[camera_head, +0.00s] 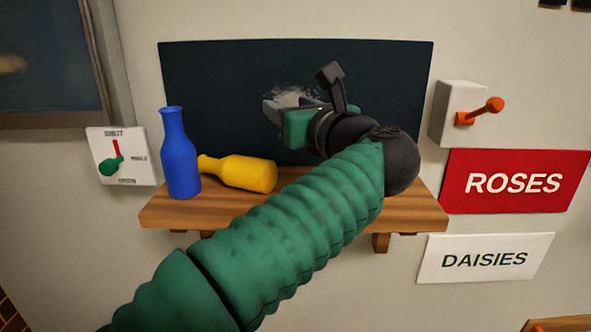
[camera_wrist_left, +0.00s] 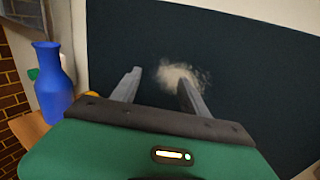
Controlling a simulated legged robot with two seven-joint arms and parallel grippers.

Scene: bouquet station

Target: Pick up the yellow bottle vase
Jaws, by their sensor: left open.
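The yellow bottle vase (camera_head: 245,173) lies on its side on the wooden shelf (camera_head: 415,214), its neck pointing left toward the blue bottle vase (camera_head: 177,160). The blue one stands upright. My left gripper (camera_head: 271,107) is open and empty, above and to the right of the yellow bottle, in front of the dark panel. In the left wrist view the two fingers (camera_wrist_left: 160,76) are apart with only the panel beyond them. A small sliver of yellow (camera_wrist_left: 92,94) shows there behind the gripper body, beside the blue bottle (camera_wrist_left: 52,85). My right gripper is not in view.
A dark panel (camera_head: 215,85) with a pale smudge backs the shelf. A switch box with a green knob (camera_head: 122,157) is on the left wall. An orange lever (camera_head: 480,111) sits on the right above ROSES (camera_head: 514,182) and DAISIES (camera_head: 485,259) signs. My arm covers much of the shelf's right part.

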